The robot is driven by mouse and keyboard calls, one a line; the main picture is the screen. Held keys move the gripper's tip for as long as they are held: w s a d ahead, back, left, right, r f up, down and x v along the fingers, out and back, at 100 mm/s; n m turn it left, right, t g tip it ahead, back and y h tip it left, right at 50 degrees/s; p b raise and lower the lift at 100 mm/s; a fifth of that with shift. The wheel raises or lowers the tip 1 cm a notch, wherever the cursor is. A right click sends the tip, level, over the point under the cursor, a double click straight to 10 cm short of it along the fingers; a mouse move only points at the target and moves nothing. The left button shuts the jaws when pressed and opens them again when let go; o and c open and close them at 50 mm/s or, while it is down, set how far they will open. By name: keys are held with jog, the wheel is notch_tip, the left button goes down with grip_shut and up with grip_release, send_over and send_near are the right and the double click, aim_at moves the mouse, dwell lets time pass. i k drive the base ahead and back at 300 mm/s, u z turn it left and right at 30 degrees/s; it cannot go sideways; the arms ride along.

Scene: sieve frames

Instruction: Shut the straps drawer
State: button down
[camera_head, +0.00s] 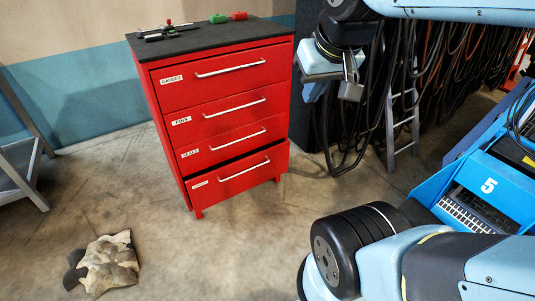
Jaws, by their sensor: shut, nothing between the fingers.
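A red cabinet (222,108) with a black top stands left of centre, with several drawers stacked in its front. The bottom drawer (236,183) sticks out a little, with a dark gap above its front. It has a silver bar handle (245,170) and a small white label too small to read; the labels above read GAUGES, PINS and SEALS. The three upper drawers look closed. My gripper (350,88) hangs at upper right, to the right of the cabinet and apart from it. It is shut and empty.
A green item (218,18), a red item (239,15) and a dark tool (166,32) lie on the cabinet top. A crumpled cloth-like heap (105,263) lies on the floor at lower left. Dark hoses (450,60) hang behind my arm. The floor before the cabinet is clear.

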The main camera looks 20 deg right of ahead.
aim_at(206, 188)
jog(key=z, duration=0.4)
jog(key=k, duration=0.95)
jog(key=z, duration=0.1)
jog(key=i, duration=0.6)
jog(key=u, duration=0.75)
jog(key=i, duration=1.25)
jog(key=z, duration=0.4)
